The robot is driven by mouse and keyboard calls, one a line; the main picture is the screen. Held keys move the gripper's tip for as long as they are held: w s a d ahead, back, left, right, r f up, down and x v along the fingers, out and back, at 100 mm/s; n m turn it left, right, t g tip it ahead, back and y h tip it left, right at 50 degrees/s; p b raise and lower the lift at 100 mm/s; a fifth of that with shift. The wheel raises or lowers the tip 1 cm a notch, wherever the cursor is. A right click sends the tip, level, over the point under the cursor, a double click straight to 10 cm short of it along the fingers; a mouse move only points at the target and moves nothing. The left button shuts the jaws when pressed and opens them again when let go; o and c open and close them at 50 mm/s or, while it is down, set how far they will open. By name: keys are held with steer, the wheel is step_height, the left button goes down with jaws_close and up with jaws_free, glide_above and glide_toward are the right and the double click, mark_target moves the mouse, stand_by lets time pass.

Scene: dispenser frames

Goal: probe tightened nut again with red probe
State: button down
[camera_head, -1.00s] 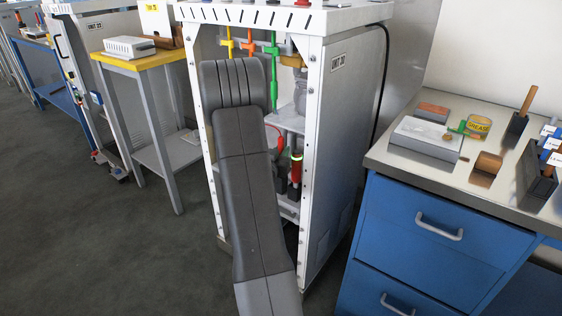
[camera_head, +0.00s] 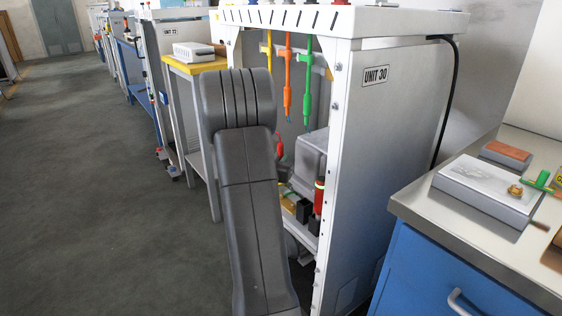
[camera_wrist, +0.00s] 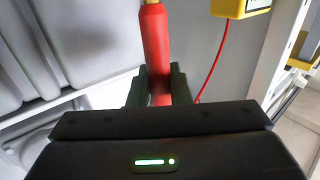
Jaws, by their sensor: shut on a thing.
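My gripper (camera_wrist: 158,85) is shut around the red probe (camera_wrist: 156,42) in the wrist view. The probe points up and away from the jaws, and its pale yellowish tip end runs out of the top of the frame. A red lead (camera_wrist: 212,68) runs up to a yellow box (camera_wrist: 240,7). In the head view the gripper is hidden behind my arm, inside the open cabinet marked UNIT 30 (camera_head: 375,130). A small red piece (camera_head: 279,146) shows just right of my arm; I cannot tell if it is the probe. No nut can be made out.
Yellow, orange (camera_head: 288,85) and green (camera_head: 307,95) lines hang inside the cabinet. A red cylinder (camera_head: 319,196) and a grey housing (camera_head: 312,155) are within. The cabinet's white front post (camera_head: 335,130) stands close right. A blue bench (camera_head: 425,275) is at right; floor is clear left.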

stand_by(0.3)
steer(key=shift+f+b, duration=2.4)
steer(key=shift+f, duration=0.35)
steer(key=shift+f+b, duration=0.25)
steer(key=shift+b, duration=0.05)
steer(key=shift+r, duration=0.1)
steer(key=shift+r+p, duration=1.95)
steer(key=shift+r, duration=0.5)
steer(key=shift+f, duration=0.1)
